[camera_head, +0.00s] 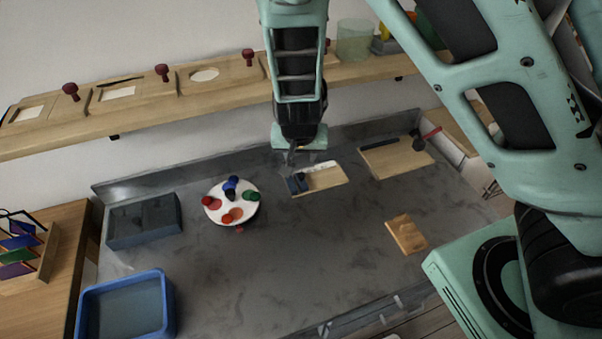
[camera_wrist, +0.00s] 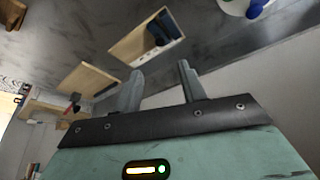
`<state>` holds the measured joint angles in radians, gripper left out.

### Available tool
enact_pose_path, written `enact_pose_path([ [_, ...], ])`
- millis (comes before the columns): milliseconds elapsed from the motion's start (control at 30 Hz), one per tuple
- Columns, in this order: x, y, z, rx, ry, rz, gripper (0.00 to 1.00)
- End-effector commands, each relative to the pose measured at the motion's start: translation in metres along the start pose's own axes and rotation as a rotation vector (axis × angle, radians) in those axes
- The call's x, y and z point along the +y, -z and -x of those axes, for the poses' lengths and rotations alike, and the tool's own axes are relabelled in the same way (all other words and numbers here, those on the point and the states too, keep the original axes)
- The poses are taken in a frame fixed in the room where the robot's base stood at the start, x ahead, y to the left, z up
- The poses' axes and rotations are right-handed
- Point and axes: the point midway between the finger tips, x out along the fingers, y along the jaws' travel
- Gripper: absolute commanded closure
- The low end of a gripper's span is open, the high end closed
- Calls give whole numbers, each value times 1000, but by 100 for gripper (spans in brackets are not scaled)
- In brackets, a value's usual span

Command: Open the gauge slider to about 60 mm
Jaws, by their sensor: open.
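The gauge looks to be the light wooden board (camera_head: 325,178) in the middle of the worktop, with a pale strip along one edge. A dark blue slider block (camera_head: 298,184) sits at the board's left end. In the wrist view the board (camera_wrist: 128,46) shows beyond my fingertips, with the dark blue slider (camera_wrist: 160,28) at one end. The slider's reading is too small to tell. My gripper (camera_head: 291,156) hangs above and just behind the board, pointing down. In the wrist view my gripper (camera_wrist: 160,67) is open, with nothing between its fingers.
A round white palette (camera_head: 213,214) with coloured pieces stands left of the gauge. Another board (camera_head: 385,160) with a dark bar lies to the right. A wooden block (camera_head: 406,234), a grey box (camera_head: 143,222) and a blue bin (camera_head: 81,310) are nearby. The front middle is clear.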

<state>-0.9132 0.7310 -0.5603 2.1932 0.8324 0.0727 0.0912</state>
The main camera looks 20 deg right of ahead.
Motion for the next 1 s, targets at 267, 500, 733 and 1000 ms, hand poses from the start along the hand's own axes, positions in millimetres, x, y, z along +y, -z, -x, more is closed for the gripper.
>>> enact_pose_path([
  [267,2,0,-60,-3,-3,-3,59],
  [500,1,0,-102,-3,-1,-2,59],
  [733,0,0,-122,-1,0,0,59],
  [1000,0,0,-124,0,1,0,59],
])
